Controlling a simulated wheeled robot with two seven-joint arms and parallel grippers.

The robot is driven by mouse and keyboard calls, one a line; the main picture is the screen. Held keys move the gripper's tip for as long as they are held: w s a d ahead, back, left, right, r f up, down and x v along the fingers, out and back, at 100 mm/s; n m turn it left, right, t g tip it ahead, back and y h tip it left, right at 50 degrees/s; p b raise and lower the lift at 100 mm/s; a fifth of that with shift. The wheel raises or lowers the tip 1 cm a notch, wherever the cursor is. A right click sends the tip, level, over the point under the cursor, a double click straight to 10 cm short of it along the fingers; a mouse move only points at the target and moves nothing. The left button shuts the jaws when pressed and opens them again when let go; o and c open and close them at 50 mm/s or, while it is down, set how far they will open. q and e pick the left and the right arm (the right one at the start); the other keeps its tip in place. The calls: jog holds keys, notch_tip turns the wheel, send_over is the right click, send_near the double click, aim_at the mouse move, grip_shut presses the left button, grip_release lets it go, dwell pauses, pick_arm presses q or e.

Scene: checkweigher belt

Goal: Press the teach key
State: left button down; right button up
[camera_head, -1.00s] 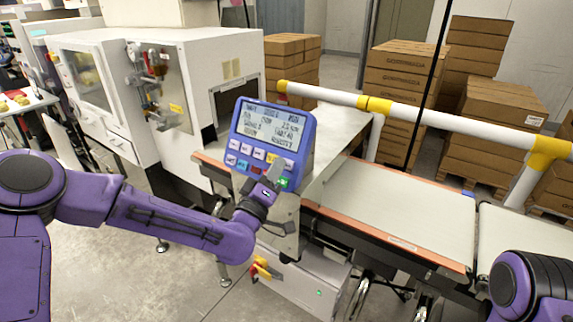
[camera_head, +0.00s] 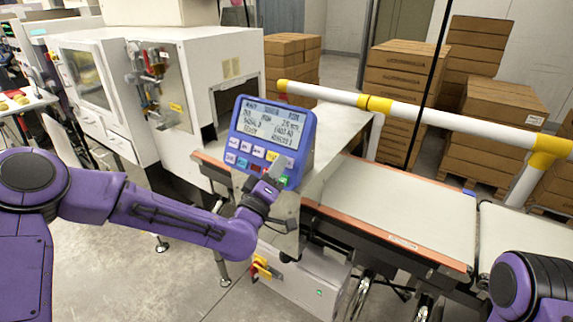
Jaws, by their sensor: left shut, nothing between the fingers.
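The blue control panel (camera_head: 305,150) stands tilted back beside the belt, with a lit screen (camera_head: 273,124) above two rows of small keys. White keys (camera_head: 246,147) and a yellow key (camera_head: 271,155) are in the upper row. Blue, red and green keys (camera_head: 284,181) are in the lower row. The key labels are too small to read, so I cannot tell which is the teach key. My left gripper (camera_head: 277,167) is shut and empty, its tip in front of the right side of the keypad and hiding part of it. I cannot tell whether it touches a key. My right gripper is out of view.
The conveyor belt (camera_head: 400,207) runs to the right of the panel. A white and yellow rail (camera_head: 430,114) crosses behind it. A white machine (camera_head: 205,70) stands at the left, and stacked cartons (camera_head: 395,85) at the back. A red and yellow switch (camera_head: 262,267) sits below the panel.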

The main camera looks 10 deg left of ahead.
pick_arm(q)
jog(key=shift+w+d+f+b, duration=0.1)
jog(key=shift+w+f+b, duration=0.05)
jog(key=shift+w+b, duration=0.15)
dwell(0.7)
dwell(0.4)
jog(key=shift+s+a+r, duration=0.2)
jog(key=shift+s+r, duration=0.2)
jog(key=shift+s, duration=0.3)
jog(key=s, duration=0.1)
jog(key=s+a+r+p, duration=0.1)
jog(key=s+r, duration=0.1)
jog(key=s, duration=0.1)
jog(key=shift+a+r+p, duration=0.1)
jog(key=shift+a+p, duration=0.2)
jog(key=shift+p, duration=0.1)
